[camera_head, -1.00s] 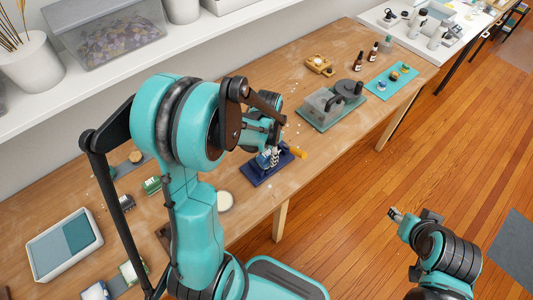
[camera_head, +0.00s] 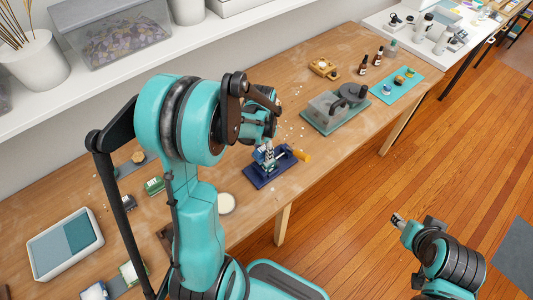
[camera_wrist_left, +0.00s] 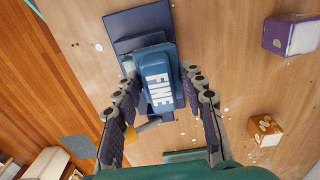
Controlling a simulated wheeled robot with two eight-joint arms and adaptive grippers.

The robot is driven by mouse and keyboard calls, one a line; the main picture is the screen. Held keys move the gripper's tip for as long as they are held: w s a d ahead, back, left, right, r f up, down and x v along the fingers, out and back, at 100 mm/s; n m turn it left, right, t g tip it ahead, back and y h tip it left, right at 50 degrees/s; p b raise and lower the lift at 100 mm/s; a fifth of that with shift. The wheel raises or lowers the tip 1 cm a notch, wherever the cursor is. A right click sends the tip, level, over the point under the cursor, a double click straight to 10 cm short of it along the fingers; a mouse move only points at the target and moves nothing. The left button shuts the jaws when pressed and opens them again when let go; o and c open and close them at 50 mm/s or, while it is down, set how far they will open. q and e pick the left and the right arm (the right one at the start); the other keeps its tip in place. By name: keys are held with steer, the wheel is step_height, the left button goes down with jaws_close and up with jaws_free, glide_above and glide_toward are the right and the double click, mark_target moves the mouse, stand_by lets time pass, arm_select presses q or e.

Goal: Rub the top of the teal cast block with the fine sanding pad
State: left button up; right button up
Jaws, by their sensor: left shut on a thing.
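My left gripper (camera_head: 267,157) is shut on the blue fine sanding pad, with its fingers on both sides of it. The pad (camera_wrist_left: 157,78), marked FINE in white, shows clearly in the left wrist view. It is over the navy holder (camera_head: 285,171), which also shows in the wrist view (camera_wrist_left: 140,22). The teal cast block is mostly hidden beneath the pad and gripper; I cannot tell whether pad and block touch. My right gripper (camera_head: 398,219) is out over the floor, away from the bench, too small to read its jaws.
An orange handle (camera_head: 303,156) sticks out beside the holder. A grey machine (camera_head: 327,107) stands on a mat farther right. A purple block (camera_wrist_left: 290,36) and an orange block (camera_wrist_left: 265,131) are on the wood in the wrist view. A white tray (camera_head: 66,268) is at lower left.

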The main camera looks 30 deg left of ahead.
mark_target(271, 163)
arm_select(q)
steer(key=shift+d, duration=0.15)
steer(key=shift+s+d+f, duration=0.1)
steer(key=shift+s+d, duration=0.15)
steer(key=shift+d, duration=0.35)
steer(key=shift+s+d, duration=0.3)
steer(key=shift+d, duration=0.3)
steer(key=shift+s+d+f, duration=0.1)
steer(key=shift+s+d, duration=0.15)
steer(key=shift+d, duration=0.35)
steer(key=shift+r, duration=0.1)
steer(key=shift+w, duration=0.1)
steer(key=shift+w+a+b, duration=0.15)
steer(key=shift+w+a, duration=0.1)
steer(key=shift+a, duration=0.4)
steer(key=shift+w+a+b, duration=0.15)
steer(key=shift+w+a, duration=0.05)
steer(key=shift+a, duration=0.4)
steer(key=shift+w+a+b, duration=0.15)
steer(key=shift+w+a, duration=0.1)
steer(key=shift+a, duration=0.4)
steer(key=shift+r, duration=0.1)
step_height(271, 163, up, 8)
steer(key=p, duration=0.6)
